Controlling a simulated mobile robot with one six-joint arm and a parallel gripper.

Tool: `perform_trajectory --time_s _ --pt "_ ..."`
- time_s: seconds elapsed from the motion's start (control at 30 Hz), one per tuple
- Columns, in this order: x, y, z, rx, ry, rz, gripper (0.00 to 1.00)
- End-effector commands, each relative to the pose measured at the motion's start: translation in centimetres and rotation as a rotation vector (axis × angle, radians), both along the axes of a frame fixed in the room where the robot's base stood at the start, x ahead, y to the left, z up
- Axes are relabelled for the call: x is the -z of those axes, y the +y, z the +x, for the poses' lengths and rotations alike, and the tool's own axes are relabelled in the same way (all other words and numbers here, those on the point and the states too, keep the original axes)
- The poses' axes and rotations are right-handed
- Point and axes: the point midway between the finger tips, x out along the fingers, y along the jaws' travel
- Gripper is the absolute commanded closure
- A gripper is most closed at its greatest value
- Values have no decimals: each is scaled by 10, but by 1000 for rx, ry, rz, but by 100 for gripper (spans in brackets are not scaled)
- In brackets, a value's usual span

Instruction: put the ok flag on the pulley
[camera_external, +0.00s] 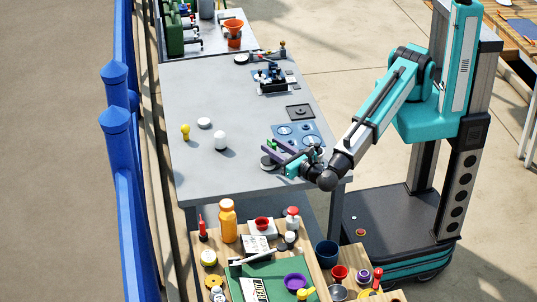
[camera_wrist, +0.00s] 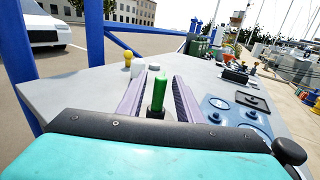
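My gripper (camera_external: 270,148) is low over the near right part of the grey table, with its two purple-grey fingers apart; they also show in the wrist view (camera_wrist: 158,90). An upright green piece (camera_wrist: 158,93), perhaps the ok flag, stands between the fingers with a gap on each side. It shows in the external view as a small green bit (camera_external: 271,143). A dark grey round disc (camera_external: 267,163) lies under the fingers, partly hidden. I cannot tell whether it is the pulley, or whether the green piece touches it.
A blue panel (camera_external: 296,134) with round fittings lies right of the gripper. A black winch-like device (camera_external: 272,78) is farther back. The table's middle is clear.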

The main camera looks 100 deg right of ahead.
Motion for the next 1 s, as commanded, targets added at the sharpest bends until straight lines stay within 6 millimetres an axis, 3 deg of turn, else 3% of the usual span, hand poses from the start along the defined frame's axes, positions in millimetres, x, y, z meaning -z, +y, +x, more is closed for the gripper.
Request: perform_trajectory --time_s 0.47,1.0 --pt "-2 4 -2 -1 1 -1 68" --pt "-1 66 -39 -3 0 0 68"
